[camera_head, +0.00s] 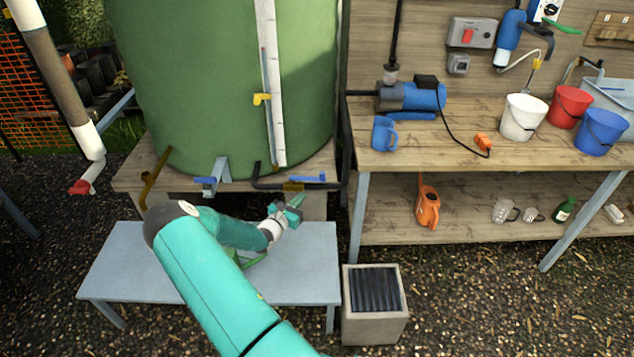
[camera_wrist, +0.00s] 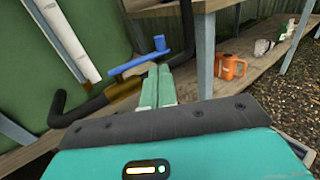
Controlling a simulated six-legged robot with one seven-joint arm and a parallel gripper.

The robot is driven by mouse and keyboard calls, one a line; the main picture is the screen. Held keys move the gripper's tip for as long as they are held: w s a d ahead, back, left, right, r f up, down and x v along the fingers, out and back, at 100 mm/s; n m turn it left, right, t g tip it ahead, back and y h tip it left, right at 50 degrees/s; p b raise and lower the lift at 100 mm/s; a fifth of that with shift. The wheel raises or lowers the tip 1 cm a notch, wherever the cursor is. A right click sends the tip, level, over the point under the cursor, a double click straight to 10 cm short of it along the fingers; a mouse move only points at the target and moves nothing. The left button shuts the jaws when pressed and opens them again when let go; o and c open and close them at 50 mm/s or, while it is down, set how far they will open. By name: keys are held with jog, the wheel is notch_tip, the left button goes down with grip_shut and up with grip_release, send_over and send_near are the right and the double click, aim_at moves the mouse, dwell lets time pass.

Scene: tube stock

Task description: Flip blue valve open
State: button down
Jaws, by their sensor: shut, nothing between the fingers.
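A blue valve handle (camera_head: 308,178) sits on a brass valve body (camera_head: 293,187) in a black pipe at the foot of the green tank. The handle looks roughly in line with the pipe. In the wrist view the blue handle (camera_wrist: 138,62) lies just beyond and left of my fingertips, with the brass body (camera_wrist: 122,91) below it. My gripper (camera_head: 297,201) is shut and empty, just below the valve in the head view; its fingers (camera_wrist: 158,76) also show in the wrist view. I see no clear contact with the handle.
The green tank (camera_head: 200,70) stands on a wooden platform behind the valve. A grey-blue bench (camera_head: 120,262) lies under my arm. A workbench leg (camera_head: 358,215) stands close to the right of the valve. A planter-like box (camera_head: 375,318) is on the gravel.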

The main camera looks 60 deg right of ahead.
aim_at(321, 175)
jog(key=d, duration=0.7)
jog(key=s+d, duration=0.1)
jog(key=d, duration=0.3)
jog(key=shift+d, duration=0.15)
jog(key=shift+d, duration=0.1)
jog(key=shift+d+r, duration=0.25)
jog(key=shift+d, duration=0.7)
